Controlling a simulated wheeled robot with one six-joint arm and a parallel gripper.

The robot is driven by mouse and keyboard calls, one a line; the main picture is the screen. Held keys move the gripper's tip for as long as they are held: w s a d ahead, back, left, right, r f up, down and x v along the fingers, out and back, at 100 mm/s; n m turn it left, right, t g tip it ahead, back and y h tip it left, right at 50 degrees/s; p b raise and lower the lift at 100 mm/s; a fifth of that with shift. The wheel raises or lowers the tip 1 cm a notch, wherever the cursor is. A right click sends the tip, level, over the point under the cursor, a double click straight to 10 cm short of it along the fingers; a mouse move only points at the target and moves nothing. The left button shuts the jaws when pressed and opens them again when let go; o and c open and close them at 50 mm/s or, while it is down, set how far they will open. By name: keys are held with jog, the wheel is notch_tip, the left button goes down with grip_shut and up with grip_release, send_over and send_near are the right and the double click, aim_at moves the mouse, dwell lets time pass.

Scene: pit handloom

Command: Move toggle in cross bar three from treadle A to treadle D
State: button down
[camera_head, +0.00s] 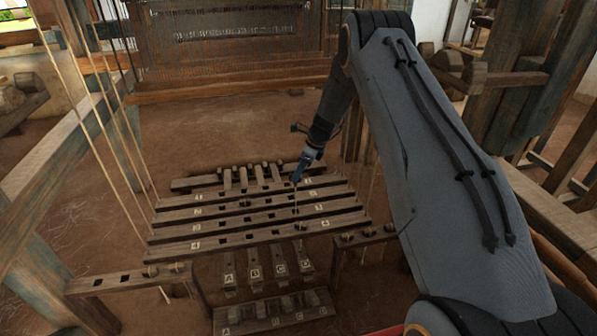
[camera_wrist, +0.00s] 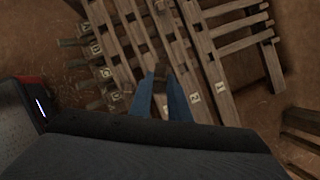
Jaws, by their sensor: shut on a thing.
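My gripper (camera_head: 296,179) is over the right part of the cross bars, with its blue fingers pointing down. In the wrist view my gripper (camera_wrist: 168,92) is shut on a small brown piece, which looks like the toggle (camera_wrist: 160,84). A thin pale cord (camera_head: 296,203) runs down below the gripper past the bars. The numbered cross bars (camera_head: 240,221) lie side by side with square holes; which bar the toggle belongs to is hard to tell. Treadle A (camera_head: 228,280) is the leftmost of the lettered treadles in front, and treadle D (camera_head: 305,265) is the rightmost.
A lettered block (camera_head: 275,309) lies in front of the treadles. Short side rails (camera_head: 128,280) with holes flank the bars. Upright cords (camera_head: 120,130) hang at the left. The loom's wooden beam (camera_head: 230,88) stands behind. Bare earth floor is open between beam and bars.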

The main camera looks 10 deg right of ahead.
notch_tip(320, 180, down, 16)
jog(key=b, duration=0.7)
dwell(1.3)
jog(key=shift+f, duration=0.1)
dwell(0.4)
jog(key=c, duration=1.6)
grip_release()
jog(key=shift+p+v, duration=2.55)
jog(key=shift+v, duration=4.85)
